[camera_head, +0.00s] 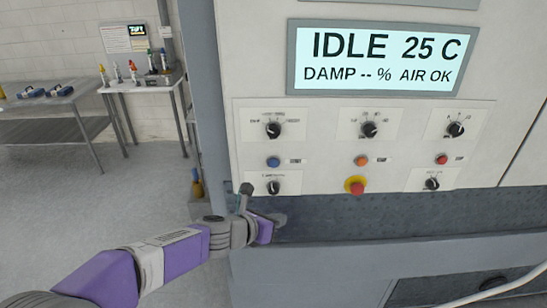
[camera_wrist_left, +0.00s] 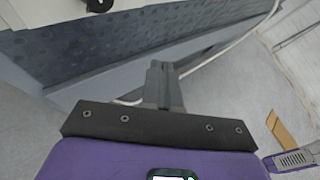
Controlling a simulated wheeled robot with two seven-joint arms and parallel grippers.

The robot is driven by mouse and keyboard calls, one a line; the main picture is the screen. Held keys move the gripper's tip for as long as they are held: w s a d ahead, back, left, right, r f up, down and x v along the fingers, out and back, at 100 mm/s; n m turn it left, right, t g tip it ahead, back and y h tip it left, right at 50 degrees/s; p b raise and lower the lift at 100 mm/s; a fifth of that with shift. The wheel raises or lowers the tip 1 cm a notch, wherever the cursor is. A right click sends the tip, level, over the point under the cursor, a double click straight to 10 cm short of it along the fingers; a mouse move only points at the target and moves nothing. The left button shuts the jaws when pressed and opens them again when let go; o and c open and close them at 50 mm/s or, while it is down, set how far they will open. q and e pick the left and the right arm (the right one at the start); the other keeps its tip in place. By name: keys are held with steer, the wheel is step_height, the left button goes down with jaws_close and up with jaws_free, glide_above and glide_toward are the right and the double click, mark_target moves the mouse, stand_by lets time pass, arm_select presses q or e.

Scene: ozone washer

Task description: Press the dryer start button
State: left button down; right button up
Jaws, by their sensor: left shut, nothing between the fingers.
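The dryer's front panel (camera_head: 320,145) carries a blue button (camera_head: 273,162) at the left of its button row, with a small label that looks like START. An orange button (camera_head: 361,160) and a red button (camera_head: 441,160) sit further right. The display (camera_head: 375,60) reads IDLE 25 C, DAMP -- %, AIR OK. My left gripper (camera_head: 281,218) is below the blue button and the lower left knob, in front of the dark ledge, apart from the button. In the left wrist view its fingers (camera_wrist_left: 164,84) are together and empty. My right gripper is out of view.
A red knob on a yellow collar (camera_head: 356,186) and several black dials (camera_head: 369,130) surround the buttons. A dark dimpled ledge (camera_head: 400,208) runs under the panel. Tables with small items (camera_head: 145,86) stand at the far left, with clear floor (camera_head: 100,210) before them.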

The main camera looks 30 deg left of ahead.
mark_target(274, 163)
arm_select(q)
step_height(274, 163, up, 8)
steer(key=s+a+n+t, duration=0.1)
steer(key=n+t, duration=0.1)
steer(key=n, duration=0.1)
steer(key=shift+r+p, duration=0.2)
steer(key=shift+p, duration=0.1)
steer(key=shift+w+a+p, duration=0.15)
steer(key=shift+w+a, duration=0.65)
steer(key=shift+w, duration=0.45)
steer(key=shift+w+a+p, duration=0.15)
steer(key=shift+w+a, duration=0.6)
steer(key=shift+w, duration=0.55)
steer(key=shift+w+a+p, duration=0.15)
steer(key=shift+w+a, duration=0.65)
steer(key=shift+w, duration=0.45)
steer(key=shift+w, duration=0.1)
steer(key=shift+w+a, duration=0.2)
steer(key=shift+w, duration=0.05)
